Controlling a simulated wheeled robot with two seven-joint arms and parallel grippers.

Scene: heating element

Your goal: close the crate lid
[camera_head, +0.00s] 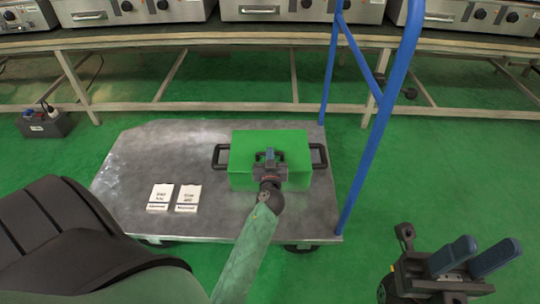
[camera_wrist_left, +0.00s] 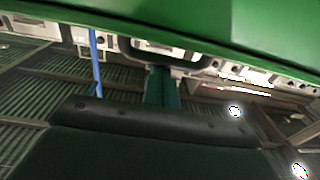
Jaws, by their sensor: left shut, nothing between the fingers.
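The green crate (camera_head: 243,150) sits on the grey trolley top (camera_head: 190,145), with a black handle on each side. Its upper side looks like a plain green surface with no opening showing; I cannot tell whether the lid is fully down. My left gripper (camera_head: 270,155) is shut and empty, in front of or over the crate's near middle, hiding part of it. I cannot tell whether it touches. In the left wrist view a green surface (camera_wrist_left: 240,25) fills the top, close to the left gripper (camera_wrist_left: 161,85). My right gripper (camera_head: 487,252) is open and empty, right of the trolley.
A blue trolley handle frame (camera_head: 378,125) rises right of the crate. Two white labelled cards (camera_head: 174,197) lie on the trolley left of the crate. A long bench (camera_head: 190,40) with several metal appliances stands behind. A dark box (camera_head: 43,124) sits on the green floor at left.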

